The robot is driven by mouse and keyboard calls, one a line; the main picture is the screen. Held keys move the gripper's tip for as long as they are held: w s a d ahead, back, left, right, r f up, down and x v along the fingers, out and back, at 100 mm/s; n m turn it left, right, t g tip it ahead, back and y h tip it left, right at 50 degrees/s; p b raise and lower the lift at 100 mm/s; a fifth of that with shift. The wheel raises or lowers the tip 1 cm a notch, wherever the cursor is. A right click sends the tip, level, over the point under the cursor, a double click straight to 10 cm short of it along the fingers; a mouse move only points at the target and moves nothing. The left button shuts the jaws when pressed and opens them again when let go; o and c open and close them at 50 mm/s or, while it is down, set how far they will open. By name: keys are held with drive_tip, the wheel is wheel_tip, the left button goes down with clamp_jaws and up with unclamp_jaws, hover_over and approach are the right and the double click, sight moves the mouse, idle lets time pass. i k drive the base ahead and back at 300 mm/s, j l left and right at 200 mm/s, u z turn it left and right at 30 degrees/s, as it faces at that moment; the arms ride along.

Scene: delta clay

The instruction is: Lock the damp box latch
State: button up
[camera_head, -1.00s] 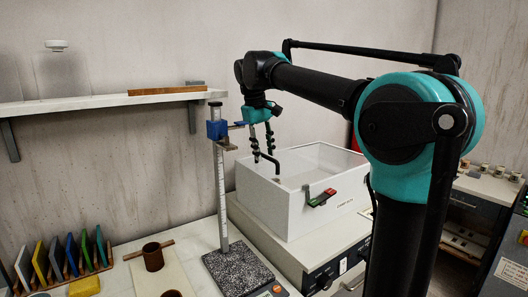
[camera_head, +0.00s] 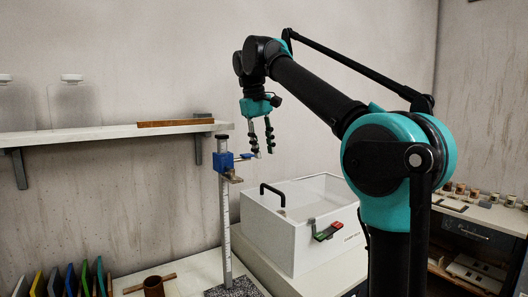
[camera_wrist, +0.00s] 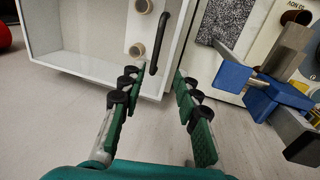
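The white damp box (camera_head: 282,238) stands on the counter with its clear-topped lid (camera_head: 318,193) down. A black handle (camera_head: 273,188) rises from the lid's left side. The latch (camera_head: 327,232), with a red part and a green part, is on the box's front face near the top edge; whether it is locked I cannot tell. My gripper (camera_head: 262,152) hangs above and behind the handle, apart from the box. In the wrist view my gripper (camera_wrist: 156,78) is open and empty, with the handle (camera_wrist: 165,40) beyond its fingertips. The latch is not in the wrist view.
A height gauge with a blue slider (camera_head: 221,162) stands close left of my gripper. A wall shelf (camera_head: 90,135) is at the left. Coloured plates (camera_head: 70,280) and a brown cup (camera_head: 153,287) are at lower left. Air above the box is free.

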sight(320, 236)
drive_tip(key=k+l, duration=0.85)
